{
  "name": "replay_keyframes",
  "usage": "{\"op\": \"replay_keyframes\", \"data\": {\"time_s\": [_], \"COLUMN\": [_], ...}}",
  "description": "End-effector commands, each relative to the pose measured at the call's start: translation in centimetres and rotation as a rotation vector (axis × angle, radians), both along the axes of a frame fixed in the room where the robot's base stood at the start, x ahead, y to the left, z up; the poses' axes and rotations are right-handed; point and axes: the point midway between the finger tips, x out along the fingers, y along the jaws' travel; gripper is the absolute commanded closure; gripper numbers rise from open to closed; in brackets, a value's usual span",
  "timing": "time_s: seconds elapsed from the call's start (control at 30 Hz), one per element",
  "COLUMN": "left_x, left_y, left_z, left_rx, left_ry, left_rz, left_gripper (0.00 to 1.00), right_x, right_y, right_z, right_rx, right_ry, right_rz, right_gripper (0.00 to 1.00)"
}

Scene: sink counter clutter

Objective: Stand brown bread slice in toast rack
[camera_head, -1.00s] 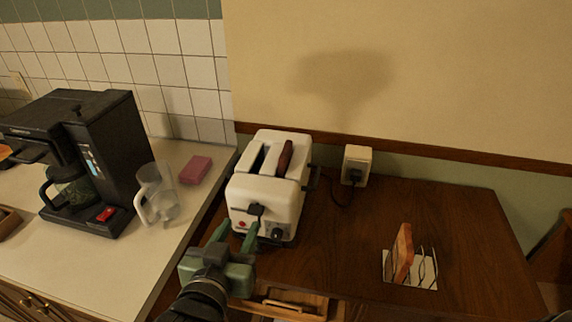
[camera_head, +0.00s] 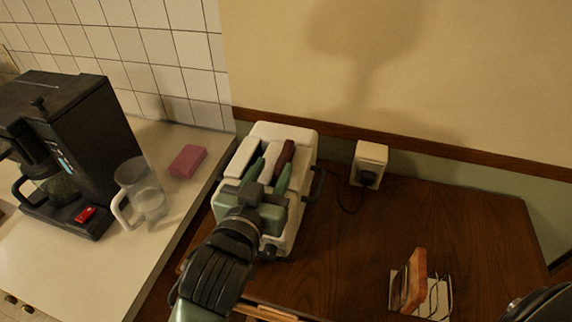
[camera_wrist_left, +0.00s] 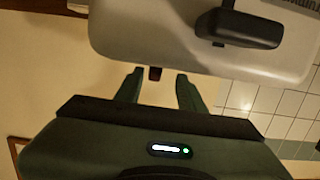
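The dark brown bread slice (camera_head: 287,153) stands in the right slot of the white toaster (camera_head: 305,180), its top edge above the slot. My left gripper (camera_head: 268,175) is over the toaster top, fingers apart and empty. In the left wrist view a small brown end of the slice (camera_wrist_left: 155,73) shows between the spread fingertips (camera_wrist_left: 158,84), beyond them. The wire toast rack (camera_head: 438,298) on a pale base stands at the right of the wooden top. A lighter, orange-brown slice (camera_head: 414,281) stands in it.
A wall socket (camera_head: 369,163) with a plug and cord is behind the toaster. At left are a black coffee maker (camera_head: 85,150), a clear jug (camera_head: 147,195) and a pink sponge (camera_head: 187,161). The wooden top (camera_head: 345,245) between toaster and rack is clear.

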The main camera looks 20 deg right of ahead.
Motion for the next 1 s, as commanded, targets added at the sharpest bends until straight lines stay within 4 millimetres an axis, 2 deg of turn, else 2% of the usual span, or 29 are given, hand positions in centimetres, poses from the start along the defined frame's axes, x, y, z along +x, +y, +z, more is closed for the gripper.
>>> {"op": "replay_keyframes", "data": {"time_s": [0.13,0.4,0.7,0.73,0.8,0.87,1.0], "left_x": [1.3,4.0,4.5,4.5,4.5,4.5,4.5], "left_y": [-1.2,-3.7,-4.0,-4.0,-4.0,-4.0,-4.0], "left_z": [-0.1,-0.9,-1.2,-1.2,-1.2,-1.2,-1.2], "left_rx": [0.000,0.000,0.000,0.000,0.000,0.000,-0.001], "left_ry": [0.000,-0.001,0.000,0.000,0.000,0.000,-0.001], "left_rz": [0.000,0.000,0.000,0.000,0.000,0.000,0.000], "left_gripper": [0.61,0.61,0.61,0.66,0.86,1.00,1.00], "right_x": [-0.6,-0.1,0.3,0.3,0.3,0.3,0.3], "right_y": [1.0,0.8,0.1,0.1,0.1,0.1,0.1], "right_z": [0.6,1.7,1.8,1.8,1.8,1.8,1.8], "right_rx": [0.012,0.010,0.001,0.000,0.001,0.001,0.001], "right_ry": [0.009,0.003,-0.003,-0.003,-0.004,-0.004,-0.004], "right_rz": [-0.002,0.000,0.002,0.002,0.002,0.002,0.002], "right_gripper": [1.00,1.00,1.00,1.00,1.00,1.00,1.00]}}
